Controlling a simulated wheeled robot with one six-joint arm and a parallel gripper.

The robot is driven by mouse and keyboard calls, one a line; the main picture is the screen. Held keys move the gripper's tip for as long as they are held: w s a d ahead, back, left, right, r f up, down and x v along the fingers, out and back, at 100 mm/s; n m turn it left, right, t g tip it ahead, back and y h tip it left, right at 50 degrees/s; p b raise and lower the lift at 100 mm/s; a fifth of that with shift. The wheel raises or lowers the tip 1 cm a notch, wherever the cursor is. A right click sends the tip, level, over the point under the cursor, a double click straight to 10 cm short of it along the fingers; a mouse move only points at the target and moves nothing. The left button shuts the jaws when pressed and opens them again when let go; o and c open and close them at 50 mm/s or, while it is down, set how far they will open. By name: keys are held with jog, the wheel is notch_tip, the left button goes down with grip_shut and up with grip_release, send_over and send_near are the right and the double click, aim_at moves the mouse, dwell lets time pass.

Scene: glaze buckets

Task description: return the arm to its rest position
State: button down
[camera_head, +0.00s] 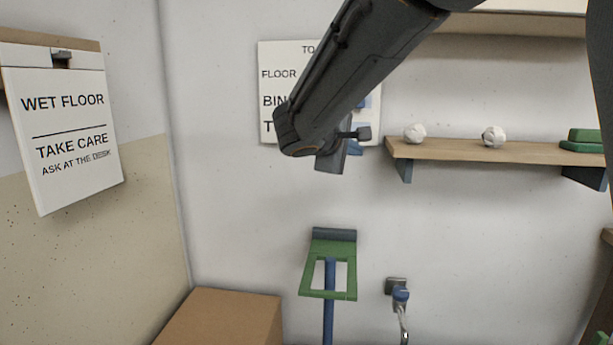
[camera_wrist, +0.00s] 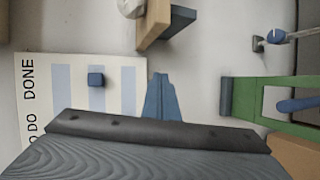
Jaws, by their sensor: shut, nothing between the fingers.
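My dark arm comes in from the top of the head view and slants down and left in front of the wall. My gripper (camera_wrist: 160,84) shows in the wrist view as two blue fingers closed together, with nothing between them. In the head view the gripper is mostly hidden behind the arm's end, and only small parts show below it. It is in the air, in front of a wall chart (camera_head: 280,92), which also shows in the wrist view (camera_wrist: 40,105).
A wooden shelf (camera_head: 460,150) with two white crumpled balls and green items is right of the arm. A green frame on a blue post (camera_head: 312,281), a wall tap (camera_head: 399,293) and a brown box (camera_head: 225,318) are below. A wet-floor sign (camera_head: 65,125) hangs left.

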jog(key=s+d+f+m+g+y+p, duration=0.1)
jog(key=s+d+f+m+g, duration=0.1)
jog(key=s+d+f+g, duration=0.45)
jog(key=s+d+f+m+g+y, duration=0.1)
jog(key=s+d+f+m, duration=0.15)
jog(key=s+f, duration=0.7)
jog(key=s+a+f+m+g+y+p, duration=0.1)
jog(key=s+f+m+g+y, duration=0.1)
jog(key=s+f, duration=0.3)
jog(key=s+a+f+m+g+y+p, duration=0.1)
jog(key=s+f+m, duration=0.4)
jog(key=s, duration=0.8)
jog(key=g+y, duration=0.1)
jog(key=y, duration=0.1)
jog(key=shift+f+y, duration=0.15)
jog(key=shift+y, duration=0.25)
jog(key=shift+g, duration=0.25)
